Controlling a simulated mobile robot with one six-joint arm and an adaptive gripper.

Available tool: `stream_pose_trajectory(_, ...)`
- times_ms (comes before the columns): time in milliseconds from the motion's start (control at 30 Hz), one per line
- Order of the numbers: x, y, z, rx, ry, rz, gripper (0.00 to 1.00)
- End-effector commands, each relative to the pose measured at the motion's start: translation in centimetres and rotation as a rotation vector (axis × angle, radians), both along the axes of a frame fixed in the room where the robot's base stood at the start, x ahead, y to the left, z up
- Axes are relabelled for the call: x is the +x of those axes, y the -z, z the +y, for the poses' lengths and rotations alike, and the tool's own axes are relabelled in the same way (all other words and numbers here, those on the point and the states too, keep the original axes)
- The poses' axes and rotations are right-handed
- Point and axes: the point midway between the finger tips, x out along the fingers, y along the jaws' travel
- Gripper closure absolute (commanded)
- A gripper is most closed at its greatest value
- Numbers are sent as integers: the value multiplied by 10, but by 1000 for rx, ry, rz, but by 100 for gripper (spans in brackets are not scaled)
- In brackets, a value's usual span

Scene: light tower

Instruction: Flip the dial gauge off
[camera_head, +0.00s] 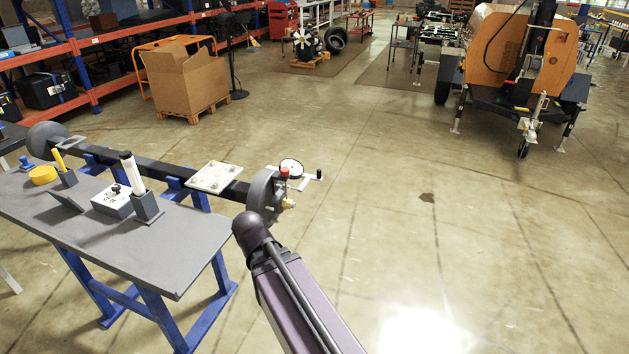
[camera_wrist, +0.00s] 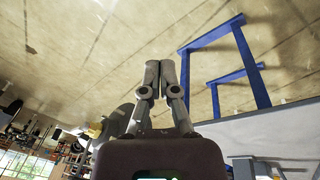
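The dial gauge (camera_head: 291,168) has a round white face and stands at the right end of a dark axle beam, by its grey hub (camera_head: 262,193). A red knob (camera_head: 284,172), a crank with a black handle (camera_head: 319,174) and a brass fitting (camera_head: 290,204) sit around it. My gripper (camera_wrist: 160,68) shows in the wrist view with its fingertips together and nothing visible between them. In the head view my arm reaches up near the hub and hides the gripper. A grey rounded part, likely the hub, shows left of the fingers in the wrist view (camera_wrist: 118,121); the gauge face is not clear there.
A grey table (camera_head: 190,245) on blue legs stands at the left, with a white box (camera_head: 112,203), a holder with a white cylinder (camera_head: 133,173) and yellow items. A blue stand (camera_wrist: 235,60) is beside the fingers. Open floor lies to the right.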

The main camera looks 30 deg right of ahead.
Motion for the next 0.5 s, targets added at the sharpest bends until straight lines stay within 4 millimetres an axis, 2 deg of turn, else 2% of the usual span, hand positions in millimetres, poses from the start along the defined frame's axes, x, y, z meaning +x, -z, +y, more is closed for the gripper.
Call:
stream_pose_trajectory(33,9,10,-12,-39,4,-25,100)
stream_pose_trajectory(200,37,20,-56,-200,4,-126,100)
stream_pose_trajectory(500,83,23,-132,-507,-45,-290,100)
